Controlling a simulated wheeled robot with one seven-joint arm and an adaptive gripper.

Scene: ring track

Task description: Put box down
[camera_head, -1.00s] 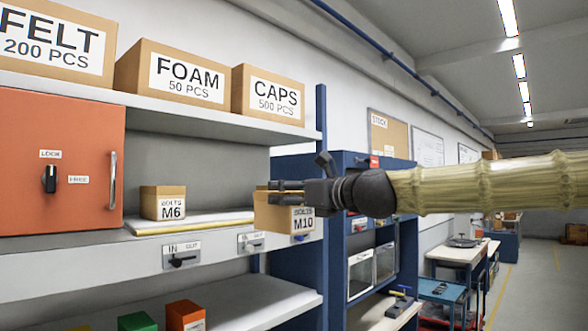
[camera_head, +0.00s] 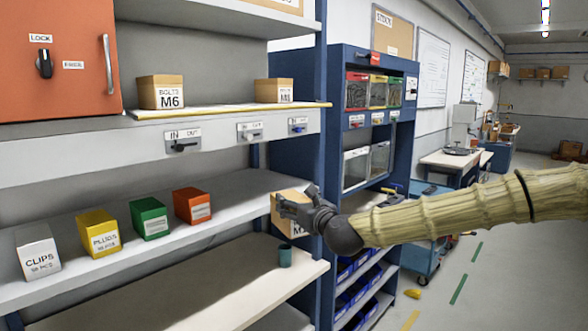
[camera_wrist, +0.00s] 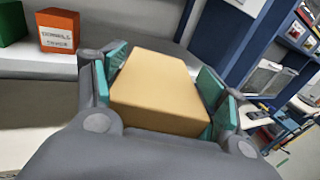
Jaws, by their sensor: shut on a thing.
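My gripper (camera_head: 292,205) is shut on a tan cardboard box (camera_head: 286,224). The box's label is partly hidden by my fingers. The box is near the right end of the middle shelf board (camera_head: 235,190), by the blue upright. I cannot tell whether it touches the board. In the wrist view the box (camera_wrist: 160,88) sits between the teal finger pads, its plain top showing.
On the middle board stand orange (camera_head: 193,206), green (camera_head: 149,218), yellow (camera_head: 98,232) and white (camera_head: 38,252) boxes. Above are an M6 bolts box (camera_head: 160,92) and another tan box (camera_head: 273,90). A blue upright (camera_head: 318,130) is close right.

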